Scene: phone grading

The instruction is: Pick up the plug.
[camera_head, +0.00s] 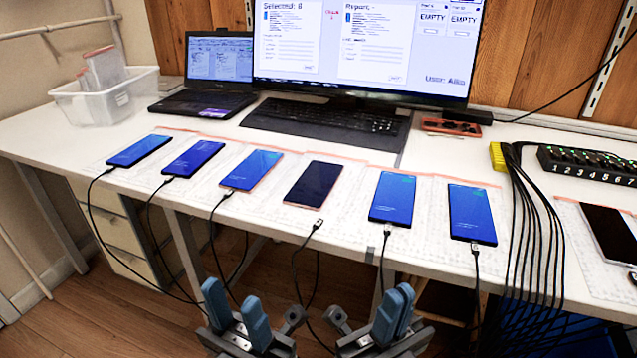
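Several cable plugs lie along the table's front edge. One plug (318,224) lies loose just below the dark-screened phone (313,185), apart from it, with its black cable hanging off the edge. The other phones on the front row, such as the blue-lit one (393,198), have plugs at their lower ends. My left gripper (236,305) is below and left of the loose plug, in front of the table, open and empty. My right gripper (396,305) is below and right of it; its blue fingers overlap in this view, so its opening is unclear. No plug shows between its fingers.
A laptop (205,75), a monitor (365,45) and a keyboard (325,122) stand behind the phones. A clear bin (105,98) is at the left. A yellow cable block (497,156) drops many black cables at the right, beside a numbered hub (590,163).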

